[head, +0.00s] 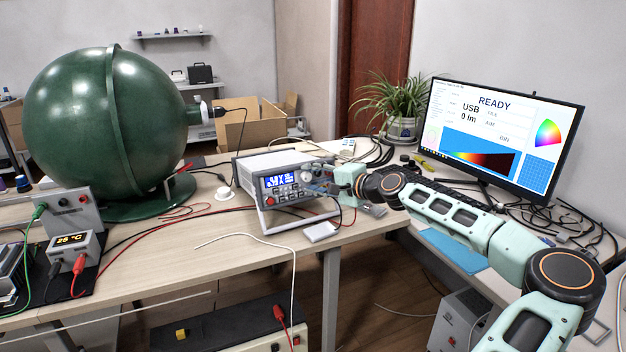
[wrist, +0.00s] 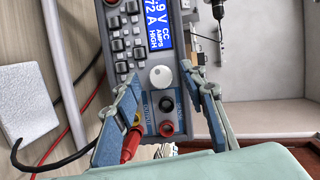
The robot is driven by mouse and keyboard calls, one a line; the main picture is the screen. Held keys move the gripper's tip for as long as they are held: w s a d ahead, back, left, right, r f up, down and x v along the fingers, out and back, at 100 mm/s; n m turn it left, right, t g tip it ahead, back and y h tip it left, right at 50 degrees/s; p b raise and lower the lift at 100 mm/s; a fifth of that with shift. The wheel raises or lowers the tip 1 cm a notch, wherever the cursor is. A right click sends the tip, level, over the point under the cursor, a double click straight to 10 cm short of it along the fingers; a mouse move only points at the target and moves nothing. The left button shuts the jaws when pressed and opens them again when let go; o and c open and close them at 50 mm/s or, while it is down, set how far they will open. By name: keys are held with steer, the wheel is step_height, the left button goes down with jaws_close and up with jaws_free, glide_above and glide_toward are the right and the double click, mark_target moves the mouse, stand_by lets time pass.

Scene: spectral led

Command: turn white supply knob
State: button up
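The grey bench supply (head: 283,165) stands on the wooden table in the head view, its blue display lit. In the wrist view its white knob (wrist: 161,78) is on the front panel (wrist: 121,62), beside the blue display (wrist: 157,24). My gripper (wrist: 160,84) is open, with one finger on each side of the knob and clear gaps between. The fingers hold nothing. In the head view my gripper (head: 322,178) is at the right part of the supply's face and hides much of the knob area.
A red plug (wrist: 131,146) sits in a front socket near the left finger, and a dark socket (wrist: 166,128) lies beside it. A white block (head: 320,232) is on the table before the supply. A green sphere (head: 85,120) stands left. A monitor (head: 500,135) stands right.

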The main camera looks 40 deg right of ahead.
steer(key=v, duration=1.2)
stand_by(2.4)
